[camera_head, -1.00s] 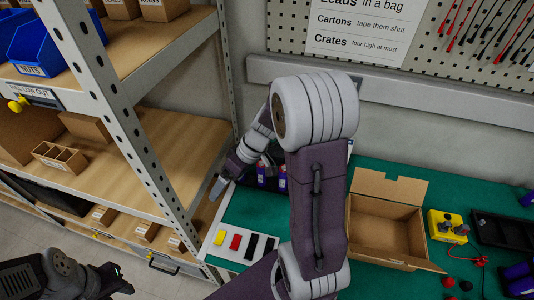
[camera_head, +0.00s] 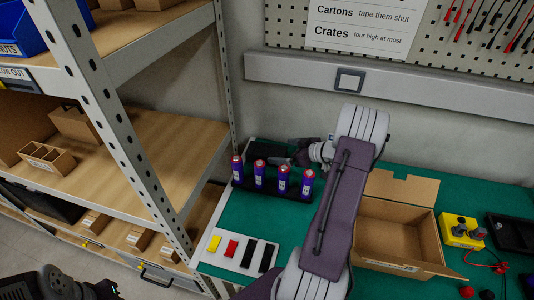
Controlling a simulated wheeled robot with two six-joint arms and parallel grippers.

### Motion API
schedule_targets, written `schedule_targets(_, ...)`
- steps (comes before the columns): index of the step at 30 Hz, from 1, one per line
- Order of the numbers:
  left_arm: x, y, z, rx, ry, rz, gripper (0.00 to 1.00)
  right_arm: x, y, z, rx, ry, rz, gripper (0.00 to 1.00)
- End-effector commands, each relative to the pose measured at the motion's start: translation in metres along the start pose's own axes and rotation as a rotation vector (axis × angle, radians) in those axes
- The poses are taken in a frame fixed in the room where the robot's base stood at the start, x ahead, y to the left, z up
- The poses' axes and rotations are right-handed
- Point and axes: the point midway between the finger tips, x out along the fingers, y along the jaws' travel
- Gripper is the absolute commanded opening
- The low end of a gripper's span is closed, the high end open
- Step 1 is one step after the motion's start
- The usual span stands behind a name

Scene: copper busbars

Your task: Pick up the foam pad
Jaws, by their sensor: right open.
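A dark, flat-looking piece (camera_head: 262,149), possibly the foam pad, lies at the back of the green bench behind a row of purple cells with red tops (camera_head: 259,176). I cannot tell for sure that it is the pad. My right gripper (camera_head: 268,161) reaches left behind the cells, close to this dark piece. Its jaws are open, but the fingertips are small and partly hidden by the cells. I cannot tell if they touch the piece. My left gripper (camera_head: 106,289) is dark and cut by the bottom edge at the lower left, away from the bench.
A white board (camera_head: 228,258) with yellow, red and black strips lies at the bench's front left. An open carton (camera_head: 395,235) stands right of my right arm. A yellow box (camera_head: 461,231) is farther right.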

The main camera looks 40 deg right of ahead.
Motion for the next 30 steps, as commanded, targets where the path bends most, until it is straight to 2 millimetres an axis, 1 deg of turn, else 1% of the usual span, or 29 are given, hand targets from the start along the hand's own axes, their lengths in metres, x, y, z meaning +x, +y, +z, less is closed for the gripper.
schedule_targets(1,-0.001,0.000,0.000,0.000,0.000,0.000,0.36,0.006,-0.001,-0.003,-0.003,0.002,-0.003,1.00)
schedule_targets(6,-0.001,0.000,0.000,0.000,0.000,0.000,0.36,0.011,0.000,-0.003,-0.003,0.001,-0.001,1.00)
schedule_targets(8,-0.002,0.000,0.000,0.000,0.000,0.000,0.36,0.018,-0.001,-0.003,-0.002,0.000,-0.003,1.00)
schedule_targets(12,-0.003,0.000,0.000,0.000,0.000,0.000,0.36,0.047,-0.002,-0.003,-0.004,0.000,-0.005,1.00)
schedule_targets(16,-0.004,0.000,0.000,0.000,0.000,0.000,0.36,0.067,-0.001,-0.003,-0.003,0.000,-0.004,1.00)
schedule_targets(19,-0.004,0.000,0.000,0.000,0.000,0.000,0.36,0.073,0.000,-0.003,-0.003,0.000,-0.001,1.00)
schedule_targets(24,-0.004,0.000,0.000,0.000,0.000,0.000,0.36,0.073,0.000,-0.003,-0.002,0.000,0.000,1.00)
schedule_targets(25,-0.004,0.000,0.000,0.000,0.000,0.000,0.36,0.073,0.000,-0.003,-0.002,0.000,0.000,0.94)
schedule_targets(26,-0.004,0.000,0.000,0.000,0.000,0.000,0.36,0.073,0.000,-0.003,-0.002,0.000,0.000,0.86)
schedule_targets(27,-0.004,0.000,0.000,0.000,0.000,0.000,0.36,0.073,0.000,-0.003,-0.002,0.000,0.000,0.75)
schedule_targets(30,-0.004,0.000,0.000,0.000,0.000,0.000,0.36,0.073,0.000,-0.003,-0.002,0.000,-0.001,0.50)
